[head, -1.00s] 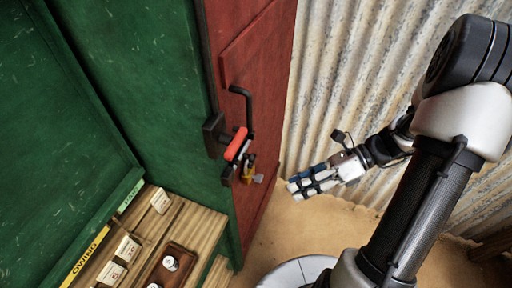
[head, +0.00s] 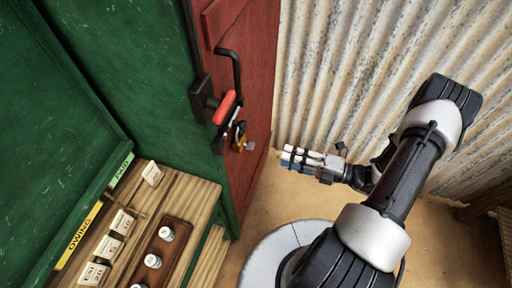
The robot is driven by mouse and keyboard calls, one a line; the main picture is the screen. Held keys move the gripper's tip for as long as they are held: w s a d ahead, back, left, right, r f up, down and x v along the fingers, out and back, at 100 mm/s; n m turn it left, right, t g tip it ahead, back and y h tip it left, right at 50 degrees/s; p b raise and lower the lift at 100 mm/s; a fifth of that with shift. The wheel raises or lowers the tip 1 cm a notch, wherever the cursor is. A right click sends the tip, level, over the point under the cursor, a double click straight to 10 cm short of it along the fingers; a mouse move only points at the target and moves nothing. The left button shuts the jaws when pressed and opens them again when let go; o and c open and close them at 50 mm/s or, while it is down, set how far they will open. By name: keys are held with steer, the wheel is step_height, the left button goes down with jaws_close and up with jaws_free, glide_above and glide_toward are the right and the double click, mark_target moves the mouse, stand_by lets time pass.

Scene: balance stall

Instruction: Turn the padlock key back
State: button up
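The red door (head: 262,80) has a black pull handle (head: 232,62) above the padlock. A green stall wall and a wooden counter (head: 181,205) with price cards and a tray of weights (head: 153,261) are at left. Corrugated metal (head: 350,60) stands behind my arm.

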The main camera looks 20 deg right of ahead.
mark_target(249, 146)
steer(key=b+x, duration=0.1)
steer(key=x, duration=1)
steer(key=shift+a+b, duration=0.25)
steer(key=shift+b, duration=0.05)
steer(key=shift+w, duration=0.1)
steer(key=shift+c, duration=0.3)
jaws_close()
